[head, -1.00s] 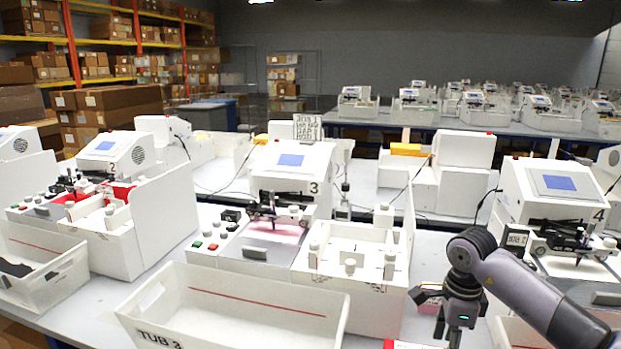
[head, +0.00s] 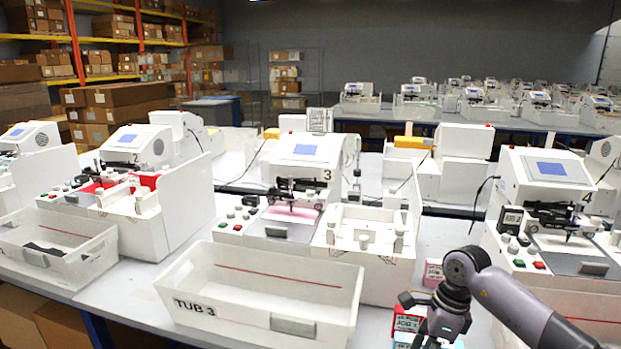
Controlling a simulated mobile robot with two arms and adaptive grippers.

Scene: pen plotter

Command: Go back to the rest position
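My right gripper (head: 428,318) is at the lower right of the head view, at the table's front edge, to the right of tub 3. It points down and its fingers lie around or just above a red and white box marked JOB (head: 409,318). I cannot tell whether the fingers touch the box or how far they are apart. My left gripper is out of the head view. Plotter 3 (head: 304,150) stands behind tub 3 (head: 262,293), which looks empty.
Plotter 2 (head: 136,142) and its tub with dark pieces (head: 60,250) stand to the left. Plotter 4 (head: 548,170) stands behind my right arm. A small red and white box (head: 433,272) lies behind the gripper. Shelves with cartons line the back left.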

